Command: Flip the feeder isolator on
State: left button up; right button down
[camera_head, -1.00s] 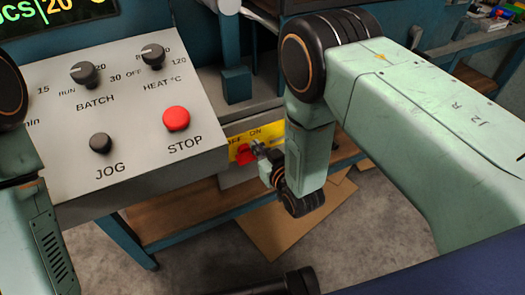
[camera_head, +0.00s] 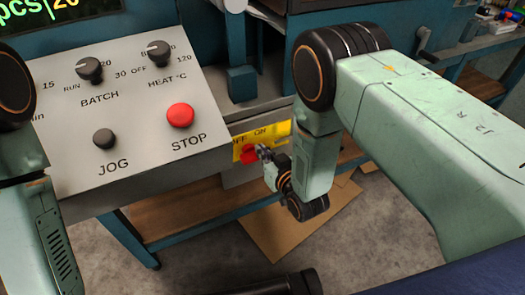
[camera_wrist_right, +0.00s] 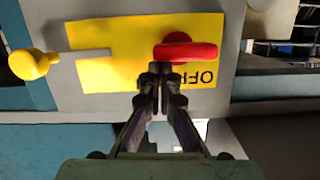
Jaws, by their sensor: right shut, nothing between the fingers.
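The feeder isolator shows in the head view as a yellow plate (camera_head: 281,129) marked OFF and ON, with a red handle (camera_head: 248,154) near its OFF end. My right gripper (camera_head: 264,152) is at the handle. In the wrist view my right gripper (camera_wrist_right: 161,72) is shut and empty, its tips just below the handle's hub. I cannot tell whether they touch. My left gripper is out of view; only its arm shows.
A sloped grey panel (camera_head: 139,168) with a red STOP button (camera_head: 180,115) and several black knobs stands left of the isolator. A yellow ball (camera_wrist_right: 27,65) on a grey rod is beside the plate in the wrist view. Cardboard (camera_head: 285,230) lies on the floor below.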

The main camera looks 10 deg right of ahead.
jog(key=shift+d+f+m+y, duration=0.2)
jog(key=shift+m+y, duration=0.2)
jog(key=shift+m, duration=0.4)
jog(key=f+m+y, duration=0.1)
jog(key=m, duration=0.2)
jog(key=f+m+y+b, duration=0.1)
jog(key=m, duration=0.2)
jog(key=f+m+y+b, duration=0.1)
jog(key=f+m, duration=0.1)
jog(key=m, duration=0.1)
jog(key=shift+w+d, duration=0.1)
jog(key=shift+d, duration=0.2)
jog(key=shift+a+f, duration=0.25)
jog(key=shift+f, duration=0.05)
dwell(0.9)
jog(key=shift+d+b, duration=0.1)
jog(key=shift+b, duration=0.2)
